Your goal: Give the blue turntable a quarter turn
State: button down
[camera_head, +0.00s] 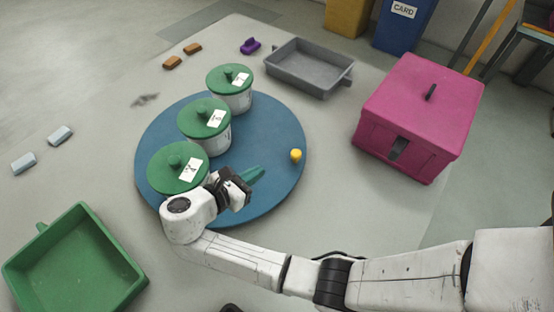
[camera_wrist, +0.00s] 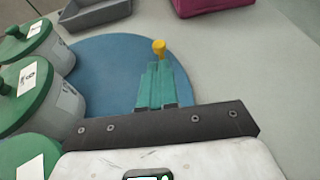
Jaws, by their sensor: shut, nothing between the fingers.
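The blue turntable (camera_head: 255,130) is a flat round disc on the pale table; it also shows in the wrist view (camera_wrist: 105,55). A yellow peg (camera_head: 295,155) stands near its right edge, and shows just beyond my fingertips in the wrist view (camera_wrist: 158,47). Three white pots with green lids (camera_head: 230,76) (camera_head: 204,117) (camera_head: 178,167) stand in a row along its left part. My gripper (camera_head: 258,172) has teal fingers, shut and empty, over the turntable's front right part. The fingers point toward the peg and look apart from it in the head view. The nearest pot is partly hidden by my arm.
A green tray (camera_head: 72,262) lies at front left, a grey tray (camera_head: 310,67) at the back. A pink box (camera_head: 418,115) stands to the right. Small brown, purple and pale blocks lie to the left and back. The table between turntable and pink box is clear.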

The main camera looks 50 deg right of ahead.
aim_at(285, 170)
jog(key=f+b, duration=0.4)
jog(key=w+f+b, duration=0.1)
jog(key=f+b, duration=0.1)
jog(key=f, duration=0.1)
jog(key=x, duration=0.4)
jog(key=b+x, duration=0.1)
jog(key=x, duration=0.3)
jog(key=r+x, duration=0.1)
jog(key=x, duration=0.3)
jog(key=shift+d+f, duration=0.1)
jog(key=shift+d, duration=0.95)
